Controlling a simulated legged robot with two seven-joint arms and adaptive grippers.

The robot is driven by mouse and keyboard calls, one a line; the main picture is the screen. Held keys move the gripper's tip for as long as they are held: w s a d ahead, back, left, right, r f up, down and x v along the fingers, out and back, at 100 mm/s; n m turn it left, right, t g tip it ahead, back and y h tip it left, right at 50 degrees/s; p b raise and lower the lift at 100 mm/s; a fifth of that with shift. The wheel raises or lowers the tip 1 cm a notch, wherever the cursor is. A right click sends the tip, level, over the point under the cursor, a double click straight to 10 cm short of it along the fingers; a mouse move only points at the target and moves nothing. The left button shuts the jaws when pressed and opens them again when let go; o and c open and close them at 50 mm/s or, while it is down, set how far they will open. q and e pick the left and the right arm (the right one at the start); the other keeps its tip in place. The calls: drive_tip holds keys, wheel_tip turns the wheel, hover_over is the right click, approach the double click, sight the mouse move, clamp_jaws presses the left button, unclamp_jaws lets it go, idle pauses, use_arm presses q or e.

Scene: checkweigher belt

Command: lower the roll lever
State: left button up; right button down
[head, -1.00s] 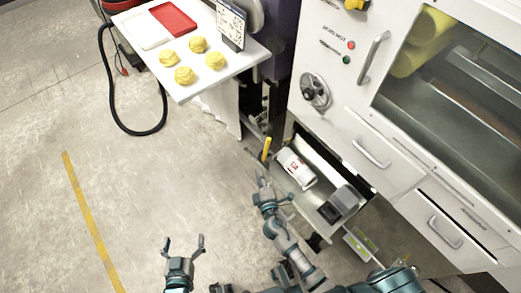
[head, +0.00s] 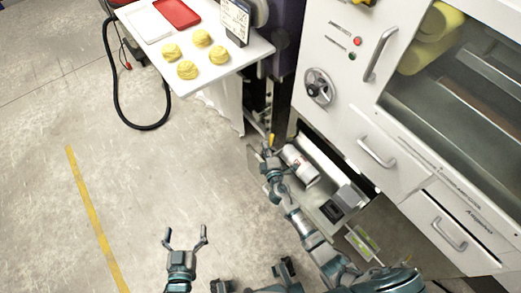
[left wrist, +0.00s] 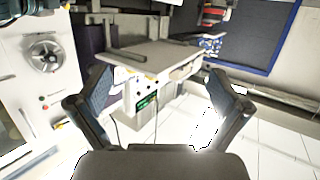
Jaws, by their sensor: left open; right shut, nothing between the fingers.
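The roll lever (head: 271,138) is a short yellow-tipped handle at the left end of the open label-roll drawer, in the head view. It stands roughly upright, and its lower part is hidden behind my right gripper. My right gripper (head: 267,156) is shut and empty, with its tips at or very close to the lever; I cannot tell whether they touch. My left gripper (head: 186,236) is open and empty over the bare floor, far from the lever. Its open fingers also show in the left wrist view (left wrist: 158,100).
The open drawer (head: 325,205) holds a white roll (head: 300,165) and a dark-fronted block. A white cabinet (head: 350,110) with handles and a handwheel (head: 319,87) rises behind it. A white table (head: 235,75) with yellow buns stands at upper left.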

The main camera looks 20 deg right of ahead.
drive_tip(key=shift+d+f, duration=0.1)
drive_tip(key=shift+d, duration=0.15)
drive_tip(key=shift+a, duration=0.1)
